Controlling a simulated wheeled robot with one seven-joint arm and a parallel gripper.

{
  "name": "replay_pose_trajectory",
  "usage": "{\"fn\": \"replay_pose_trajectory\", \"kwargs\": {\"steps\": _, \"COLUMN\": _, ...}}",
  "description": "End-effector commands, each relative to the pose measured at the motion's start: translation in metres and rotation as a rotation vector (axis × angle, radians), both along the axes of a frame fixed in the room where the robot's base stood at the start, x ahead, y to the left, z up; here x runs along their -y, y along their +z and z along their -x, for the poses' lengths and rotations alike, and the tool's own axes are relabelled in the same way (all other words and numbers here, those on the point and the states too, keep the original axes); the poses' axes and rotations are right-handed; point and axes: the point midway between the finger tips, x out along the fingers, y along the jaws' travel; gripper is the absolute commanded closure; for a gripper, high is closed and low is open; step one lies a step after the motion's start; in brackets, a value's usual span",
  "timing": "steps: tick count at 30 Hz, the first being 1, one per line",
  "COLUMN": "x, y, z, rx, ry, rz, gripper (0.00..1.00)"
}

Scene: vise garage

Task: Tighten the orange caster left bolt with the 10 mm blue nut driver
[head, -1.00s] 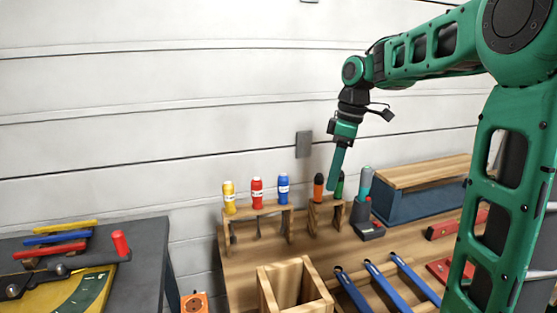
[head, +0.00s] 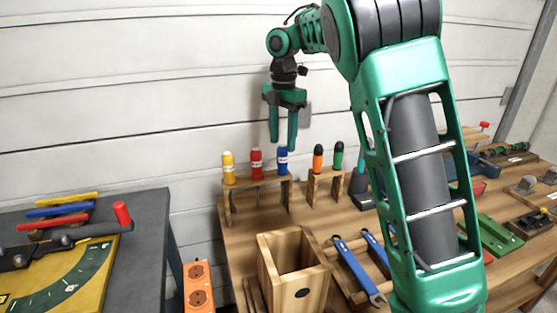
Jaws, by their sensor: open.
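The blue nut driver (head: 282,160) stands upright in a small wooden rack (head: 257,180), at the right end of a row with a yellow driver (head: 228,168) and a red driver (head: 256,163). My gripper (head: 283,143) points down, its two green fingers spread apart. In the picture its fingertips are level with the top of the blue driver; whether they are around it or in front of or behind it I cannot tell. The orange caster and its left bolt are not identifiable in this view.
Orange and green-handled tools (head: 318,158) stand in a second rack to the right. An open wooden box (head: 293,275) and blue wrenches (head: 357,268) are in front. An orange socket block (head: 198,287) is lower left. A dark bench with a yellow plate (head: 70,280) is at left.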

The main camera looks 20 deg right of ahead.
Motion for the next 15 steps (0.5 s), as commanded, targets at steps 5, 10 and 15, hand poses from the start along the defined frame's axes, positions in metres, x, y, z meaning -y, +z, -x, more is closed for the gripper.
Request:
{"fn": "replay_pose_trajectory", "kwargs": {"steps": 5, "x": -0.001, "y": -0.029, "z": 0.001, "rx": -0.004, "ry": -0.001, "rz": 0.002, "gripper": 0.54}}
{"fn": "replay_pose_trajectory", "kwargs": {"steps": 10, "x": -0.001, "y": -0.055, "z": 0.001, "rx": -0.004, "ry": -0.001, "rz": 0.002, "gripper": 0.54}}
{"fn": "replay_pose_trajectory", "kwargs": {"steps": 15, "x": 0.0, "y": -0.072, "z": 0.001, "rx": -0.002, "ry": -0.002, "rz": 0.0, "gripper": 0.54}}
